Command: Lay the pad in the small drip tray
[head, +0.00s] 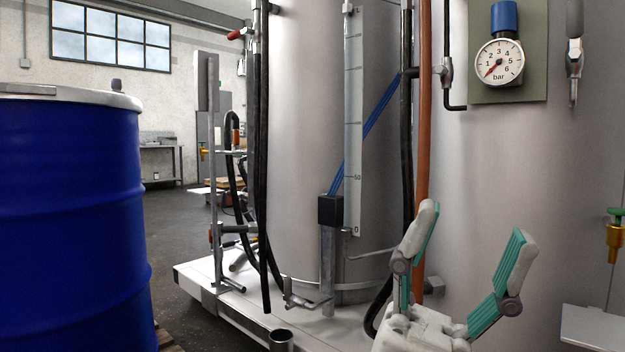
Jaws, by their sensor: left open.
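My left gripper (475,228) is in the lower right of the head view, pointing up. Its two teal-padded fingers are spread wide, with nothing between them. It is in front of the large steel tank. I cannot make out a pad. A light grey flat-topped piece (594,327) is cut off at the lower right edge, to the right of the gripper and below a brass tap; I cannot tell if it is the small drip tray. My right gripper is not in view.
A blue drum (70,210) with a pale lid stands close at the left. Steel tanks (305,150) on a white platform (225,290) fill the middle and right, with hoses and pipes. A pressure gauge (500,62) and the brass tap (615,238) are at the right. Open floor shows between drum and platform.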

